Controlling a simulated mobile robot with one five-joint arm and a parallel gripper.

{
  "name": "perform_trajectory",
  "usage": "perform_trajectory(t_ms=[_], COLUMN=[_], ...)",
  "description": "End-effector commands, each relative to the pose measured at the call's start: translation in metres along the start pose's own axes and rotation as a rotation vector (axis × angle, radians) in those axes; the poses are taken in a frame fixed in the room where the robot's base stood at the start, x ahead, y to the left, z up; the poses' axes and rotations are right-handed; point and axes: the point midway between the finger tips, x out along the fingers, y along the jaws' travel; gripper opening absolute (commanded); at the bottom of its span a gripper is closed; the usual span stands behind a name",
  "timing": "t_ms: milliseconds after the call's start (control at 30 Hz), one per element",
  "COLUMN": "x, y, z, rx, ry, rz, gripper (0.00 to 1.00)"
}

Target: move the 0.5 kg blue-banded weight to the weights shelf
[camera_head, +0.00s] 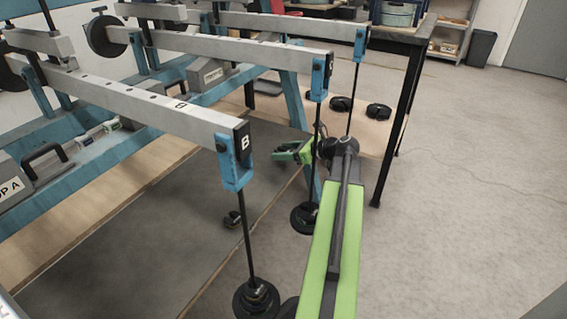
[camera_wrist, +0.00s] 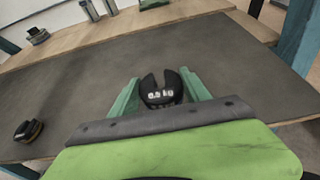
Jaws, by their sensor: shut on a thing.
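My gripper (camera_wrist: 159,80) is shut on a black slotted weight (camera_wrist: 161,97) marked "0.5 kg". The weight sits between the two green fingers with its slot facing away; I cannot make out a blue band on it. In the head view my gripper (camera_head: 294,152) is over the dark mat, behind the front hanging rod, and the weight is too small to tell there. A low wooden shelf (camera_head: 372,136) at the back, under a black-legged table, holds black weights (camera_head: 341,103) and (camera_head: 378,111).
Long grey lever beams (camera_head: 140,103) on blue frames fill the left. Rods with black weight stacks (camera_head: 257,298) and (camera_head: 304,217) hang from their ends, close to my arm. A loose weight (camera_head: 232,219) lies on the dark mat (camera_head: 180,235). The floor at right is clear.

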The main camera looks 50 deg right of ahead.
Motion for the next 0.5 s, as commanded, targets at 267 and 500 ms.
perform_trajectory(t_ms=[267, 500], x=[0.013, 0.013], y=[0.0, -0.001], z=[-0.034, -0.034], rx=[0.0, 0.001], ry=[-0.002, -0.002], rz=[0.0, -0.001], gripper=[0.01, 0.01])
